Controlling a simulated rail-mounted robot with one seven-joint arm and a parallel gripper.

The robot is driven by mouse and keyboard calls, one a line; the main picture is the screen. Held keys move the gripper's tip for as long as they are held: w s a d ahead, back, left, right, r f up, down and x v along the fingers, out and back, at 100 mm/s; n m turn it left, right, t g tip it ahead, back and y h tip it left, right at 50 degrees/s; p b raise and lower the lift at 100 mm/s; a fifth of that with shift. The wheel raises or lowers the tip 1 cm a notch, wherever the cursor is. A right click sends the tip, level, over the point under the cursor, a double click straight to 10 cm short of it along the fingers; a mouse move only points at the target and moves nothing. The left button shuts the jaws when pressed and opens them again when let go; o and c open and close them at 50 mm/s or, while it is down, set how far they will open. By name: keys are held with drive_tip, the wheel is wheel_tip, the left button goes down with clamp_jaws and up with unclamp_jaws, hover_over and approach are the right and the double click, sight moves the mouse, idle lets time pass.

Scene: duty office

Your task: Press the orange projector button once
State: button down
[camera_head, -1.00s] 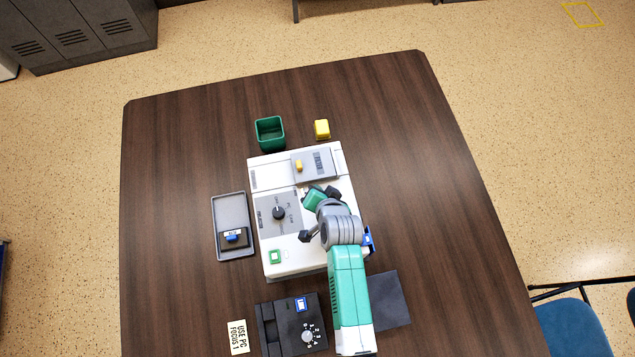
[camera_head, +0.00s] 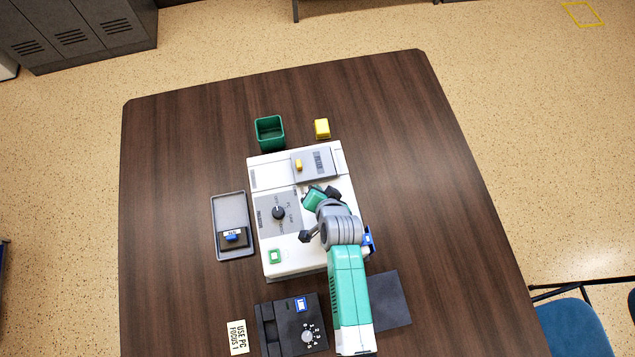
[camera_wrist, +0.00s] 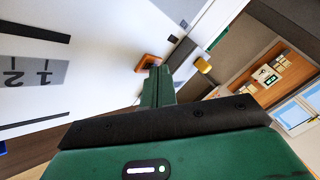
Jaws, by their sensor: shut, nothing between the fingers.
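The orange button (camera_wrist: 148,61) shows in the wrist view, low and square on the white surface of the projector. In the head view I cannot make it out; my arm covers that part of the white projector (camera_head: 290,258). My gripper (camera_wrist: 157,72) is shut and empty. Its green fingers point at the orange button in the wrist view, and their tips overlap its edge. I cannot tell whether they touch it. In the head view my gripper (camera_head: 314,196) is over the right part of the projector, with its fingertips hidden.
A yellow-orange knob (camera_head: 299,166) sits on the grey plate behind. A black dial (camera_head: 278,212), a green-framed button (camera_head: 275,257), a grey tray (camera_head: 222,250), a green bin (camera_head: 270,145), a yellow block (camera_head: 322,128) and a black control box (camera_head: 285,344) stand around.

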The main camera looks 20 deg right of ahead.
drive_tip(key=shift+r+p, duration=0.8)
wheel_tip(320, 180, up, 5)
drive_tip(key=p, duration=0.5)
drive_tip(key=shift+r, duration=0.1)
idle(0.4)
